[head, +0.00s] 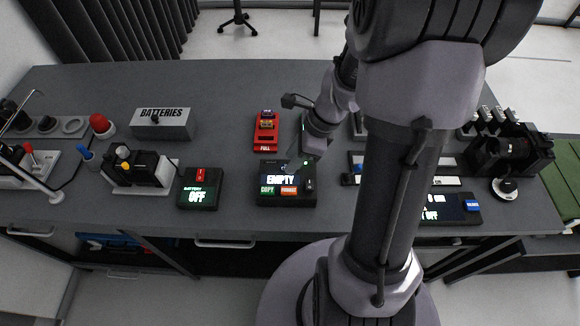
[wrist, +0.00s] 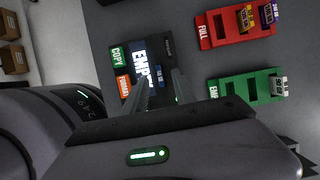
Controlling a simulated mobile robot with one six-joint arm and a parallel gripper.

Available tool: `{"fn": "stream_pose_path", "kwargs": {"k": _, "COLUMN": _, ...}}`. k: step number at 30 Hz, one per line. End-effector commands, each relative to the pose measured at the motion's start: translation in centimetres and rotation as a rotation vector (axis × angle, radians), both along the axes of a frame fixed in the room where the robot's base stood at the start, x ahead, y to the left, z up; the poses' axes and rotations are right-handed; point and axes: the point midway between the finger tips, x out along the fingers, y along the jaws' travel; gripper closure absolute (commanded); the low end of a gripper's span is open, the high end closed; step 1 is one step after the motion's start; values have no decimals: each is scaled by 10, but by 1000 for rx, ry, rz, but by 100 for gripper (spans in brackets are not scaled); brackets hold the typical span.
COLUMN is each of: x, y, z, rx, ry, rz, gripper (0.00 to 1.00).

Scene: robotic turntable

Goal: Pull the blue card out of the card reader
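The card reader (head: 287,194) is a black box on the desk. Its screen reads EMPTY above a green COPY button and an orange FORMAT button. It also shows in the wrist view (wrist: 153,50). A small blue piece, which looks like the blue card (wrist: 157,84), shows at the reader between my fingers. My gripper (wrist: 160,80) is low over the reader, its two fingers apart on either side of the blue piece. I cannot tell whether they touch it. In the head view my gripper (head: 293,165) partly covers the reader's back edge.
A red FULL rack (head: 265,136) with a yellow and a purple card stands behind the reader. A green EMPTY rack (wrist: 245,87) holds a light card. A BATTERIES box (head: 162,124) stands farther back. Bare desk lies between them.

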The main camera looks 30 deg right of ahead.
Motion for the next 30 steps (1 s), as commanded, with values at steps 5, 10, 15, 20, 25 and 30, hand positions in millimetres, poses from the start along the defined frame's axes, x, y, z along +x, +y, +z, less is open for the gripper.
{"fn": "stream_pose_path", "kwargs": {"k": 5, "x": 4, "y": 6, "z": -18, "rx": 0, "ry": 0, "rz": 1, "gripper": 67}}
{"fn": "stream_pose_path", "kwargs": {"k": 10, "x": 4, "y": 7, "z": -18, "rx": -1, "ry": 0, "rz": 1, "gripper": 67}}
{"fn": "stream_pose_path", "kwargs": {"k": 15, "x": 4, "y": 7, "z": -18, "rx": 0, "ry": 0, "rz": 1, "gripper": 81}}
{"fn": "stream_pose_path", "kwargs": {"k": 20, "x": 4, "y": 6, "z": -18, "rx": 0, "ry": 0, "rz": 1, "gripper": 100}}
{"fn": "stream_pose_path", "kwargs": {"k": 25, "x": 4, "y": 6, "z": -17, "rx": 0, "ry": 0, "rz": 1, "gripper": 100}}
{"fn": "stream_pose_path", "kwargs": {"k": 30, "x": 4, "y": 6, "z": -10, "rx": 0, "ry": 0, "rz": 1, "gripper": 100}}
